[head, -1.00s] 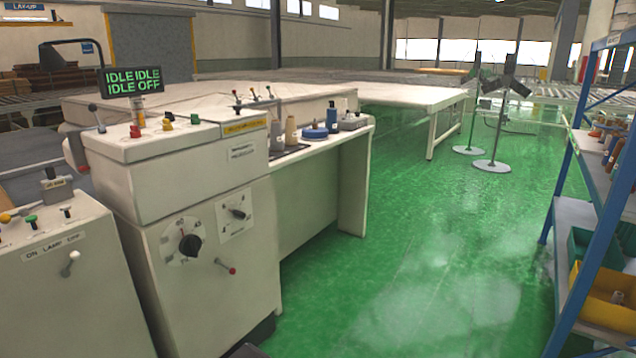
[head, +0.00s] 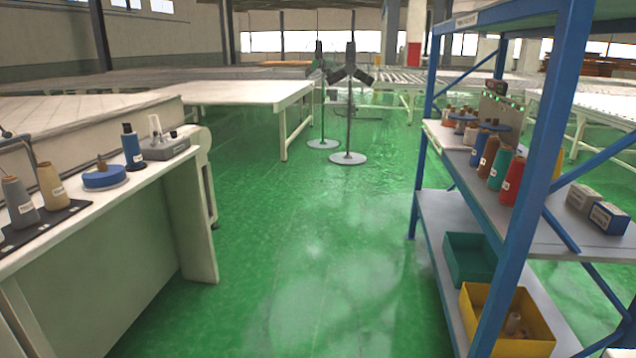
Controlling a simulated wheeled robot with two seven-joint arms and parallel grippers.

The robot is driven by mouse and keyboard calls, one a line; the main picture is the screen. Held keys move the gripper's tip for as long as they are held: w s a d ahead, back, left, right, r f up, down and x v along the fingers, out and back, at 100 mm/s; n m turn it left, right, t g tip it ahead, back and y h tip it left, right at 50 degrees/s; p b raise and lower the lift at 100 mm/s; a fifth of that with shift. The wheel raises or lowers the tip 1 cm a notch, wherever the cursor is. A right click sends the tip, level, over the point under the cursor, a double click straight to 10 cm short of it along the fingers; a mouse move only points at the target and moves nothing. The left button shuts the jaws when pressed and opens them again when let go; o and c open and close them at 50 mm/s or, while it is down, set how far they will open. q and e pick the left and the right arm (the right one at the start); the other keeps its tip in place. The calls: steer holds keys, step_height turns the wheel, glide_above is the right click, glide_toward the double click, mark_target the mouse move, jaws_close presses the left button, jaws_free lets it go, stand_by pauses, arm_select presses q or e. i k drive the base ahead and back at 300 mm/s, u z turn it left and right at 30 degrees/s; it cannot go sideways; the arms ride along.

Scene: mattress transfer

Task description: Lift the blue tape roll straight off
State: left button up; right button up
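A blue tape roll (head: 104,177) lies flat on the white side table (head: 150,184) at the left. A small brown peg-like top shows above its middle. Another flat blue disc-shaped item (head: 494,126) sits on the upper shelf of the blue rack at the right; I cannot tell exactly what it is. Neither of my grippers shows in the head view.
Thread cones (head: 50,187) stand on a dark mat left of the roll, and a blue spool (head: 132,147) and a grey device (head: 165,148) stand behind it. A blue rack (head: 429,150) with bins stands right. Green floor (head: 300,260) between is clear.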

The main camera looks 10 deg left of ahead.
mark_target(102, 176)
steer(key=u, duration=0.05)
steer(key=i, duration=2.3)
steer(key=u, duration=0.5)
